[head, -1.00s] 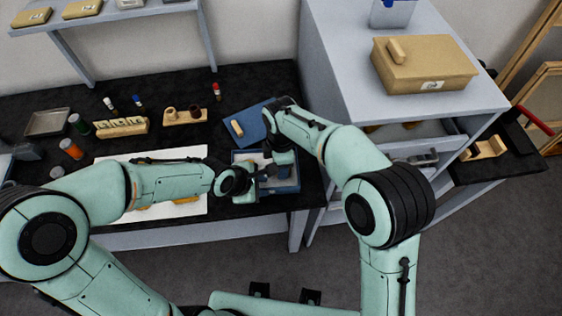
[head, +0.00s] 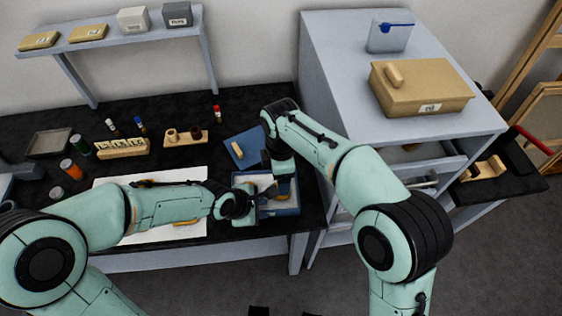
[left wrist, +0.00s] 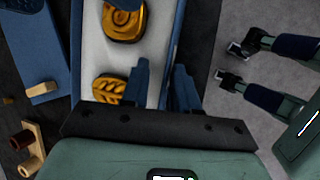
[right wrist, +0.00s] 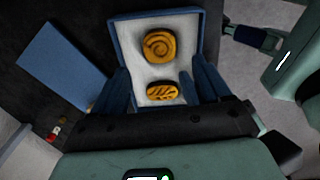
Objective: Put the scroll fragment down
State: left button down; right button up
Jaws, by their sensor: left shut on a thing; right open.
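The scroll fragment, a gold piece with a spiral (right wrist: 158,45), lies on the white lining of a blue tray (right wrist: 197,25) in the right wrist view. It also shows in the left wrist view (left wrist: 124,24), apart from the left jaws. A gold leaf-patterned piece (right wrist: 160,92) lies in the same tray. My right gripper (right wrist: 163,85) is open above the tray, its fingers spread either side of the leaf piece. My left gripper (left wrist: 162,82) appears shut on the tray's side wall (left wrist: 174,45). In the head view the arms partly cover the tray (head: 290,211).
A blue mat (head: 248,138) lies behind the tray. A white sheet (head: 190,178) lies left, partly under my left arm. Wooden holders (head: 122,148) and small jars stand at the back left. A grey drawer cabinet (head: 335,60) with a tan box (head: 420,95) rises close on the right.

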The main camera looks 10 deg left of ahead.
pick_arm(q)
jog(key=shift+s+a+f, duration=0.15)
jog(key=shift+s+f, duration=0.15)
jog(key=shift+f, duration=0.1)
pick_arm(e)
notch_tip(320, 180, up, 6)
pick_arm(q)
jog(key=c, duration=0.8)
grip_release()
jog(key=shift+r, duration=0.15)
jog(key=shift+w+a+r, duration=0.1)
jog(key=shift+a+r, duration=0.15)
jog(key=shift+r, duration=0.3)
jog(key=shift+v, duration=5.5)
pick_arm(e)
jog(key=shift+w, duration=0.1)
